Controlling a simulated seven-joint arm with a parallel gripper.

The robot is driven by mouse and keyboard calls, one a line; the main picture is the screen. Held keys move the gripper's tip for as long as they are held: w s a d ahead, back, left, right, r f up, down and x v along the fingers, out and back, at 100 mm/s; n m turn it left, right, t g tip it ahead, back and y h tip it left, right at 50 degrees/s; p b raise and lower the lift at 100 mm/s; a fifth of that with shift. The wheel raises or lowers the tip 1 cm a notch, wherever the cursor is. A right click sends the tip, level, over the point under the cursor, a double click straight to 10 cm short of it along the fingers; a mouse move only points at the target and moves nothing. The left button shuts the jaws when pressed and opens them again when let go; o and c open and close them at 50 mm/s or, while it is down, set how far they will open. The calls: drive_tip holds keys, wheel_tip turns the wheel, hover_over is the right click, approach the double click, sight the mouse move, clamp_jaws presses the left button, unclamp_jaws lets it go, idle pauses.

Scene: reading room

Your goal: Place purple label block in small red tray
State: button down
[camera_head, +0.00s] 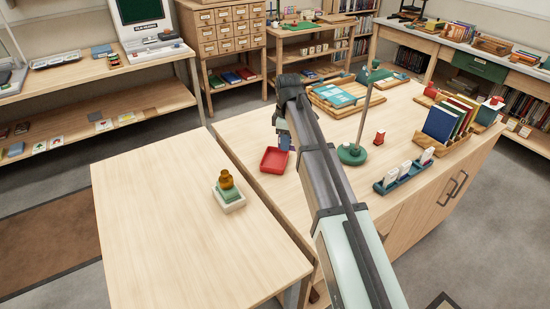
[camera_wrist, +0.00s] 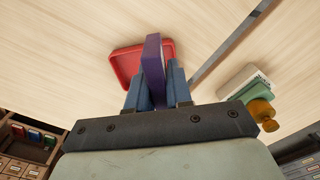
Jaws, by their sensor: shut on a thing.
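The purple label block (camera_wrist: 153,62) stands between the blue fingers of my gripper (camera_wrist: 157,88) in the wrist view, and the fingers are shut on it. The small red tray (camera_wrist: 122,64) shows just behind the block in that view, partly hidden by the block and fingers. In the head view the small red tray (camera_head: 273,160) lies on the right-hand table near its left edge. My gripper (camera_head: 285,142) is beside the tray's upper right there, and the block is hard to make out. I cannot tell whether the block touches the tray.
A pale green stack with an amber top (camera_head: 228,192) stands on the left table (camera_head: 150,230), across a narrow gap. A green lamp base with a pole (camera_head: 352,154), a blue card holder (camera_head: 405,176) and a book rack (camera_head: 450,120) stand to the right. The left table is mostly bare.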

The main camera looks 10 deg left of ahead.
sight(273, 163)
drive_tip(key=w+a+n, duration=0.4)
drive_tip(key=a+n, duration=0.1)
drive_tip(key=n, duration=0.4)
drive_tip(key=shift+s+a+f, duration=0.1)
drive_tip(key=shift+s+f, duration=0.05)
drive_tip(key=shift+f, duration=2.35)
drive_tip(key=shift+s+f, duration=0.1)
drive_tip(key=shift+f, duration=2.4)
drive_tip(key=shift+f, duration=0.1)
drive_tip(key=c, duration=1.5)
unclamp_jaws()
drive_tip(key=o, duration=0.5)
drive_tip(key=shift+c, duration=0.2)
wheel_tip(273, 163, up, 12)
